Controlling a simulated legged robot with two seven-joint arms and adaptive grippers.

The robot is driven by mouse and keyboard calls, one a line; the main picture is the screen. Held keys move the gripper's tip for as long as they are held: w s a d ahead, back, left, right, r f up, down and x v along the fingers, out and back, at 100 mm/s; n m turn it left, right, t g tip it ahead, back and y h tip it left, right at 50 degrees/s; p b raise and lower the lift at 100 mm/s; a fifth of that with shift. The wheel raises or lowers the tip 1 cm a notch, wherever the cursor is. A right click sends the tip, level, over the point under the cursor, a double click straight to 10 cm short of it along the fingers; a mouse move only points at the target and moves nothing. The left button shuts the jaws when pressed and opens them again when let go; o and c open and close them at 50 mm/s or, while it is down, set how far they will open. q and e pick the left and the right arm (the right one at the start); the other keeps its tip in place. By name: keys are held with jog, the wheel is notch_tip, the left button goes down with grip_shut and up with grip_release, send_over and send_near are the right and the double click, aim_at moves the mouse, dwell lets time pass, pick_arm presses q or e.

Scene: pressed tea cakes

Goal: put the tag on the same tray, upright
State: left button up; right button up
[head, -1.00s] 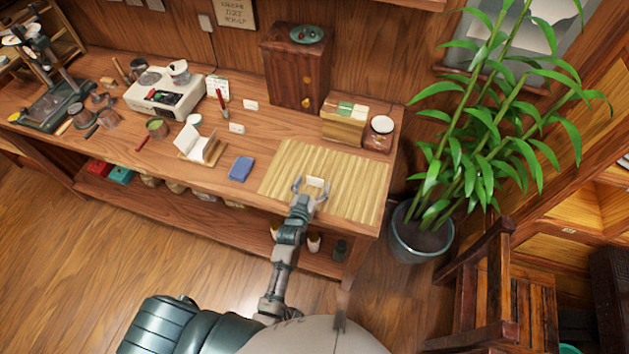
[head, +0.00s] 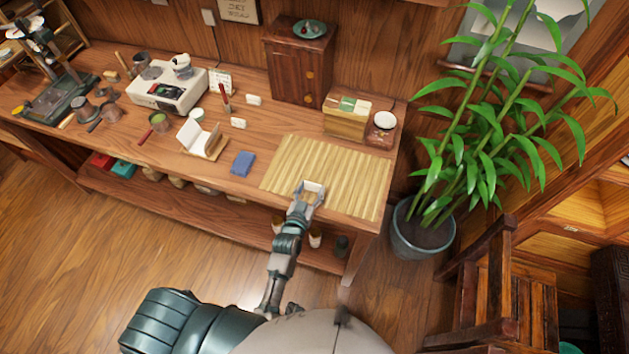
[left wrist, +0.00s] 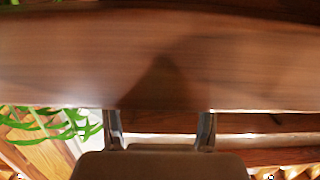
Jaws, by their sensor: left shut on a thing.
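A small white tag (head: 313,187) is between the fingers of my left gripper (head: 312,192), at the front edge of the bamboo mat (head: 350,182). The gripper is shut on it. I cannot tell whether the tag touches the mat. In the left wrist view the two fingers (left wrist: 160,132) show with a pale strip between them. A small wooden tray (head: 217,152) bears a folded white paper, left of the mat. I cannot tell whether this is the tray meant. My right gripper is not in view.
The mat is otherwise bare.

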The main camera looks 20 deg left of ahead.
pick_arm(q)
jog(key=s, duration=1.2)
jog(key=w+a+r, duration=0.3)
jog(key=w+r, duration=0.5)
jog(key=r, duration=0.3)
jog(key=shift+a+y, duration=0.25)
jog(key=shift+y, duration=0.05)
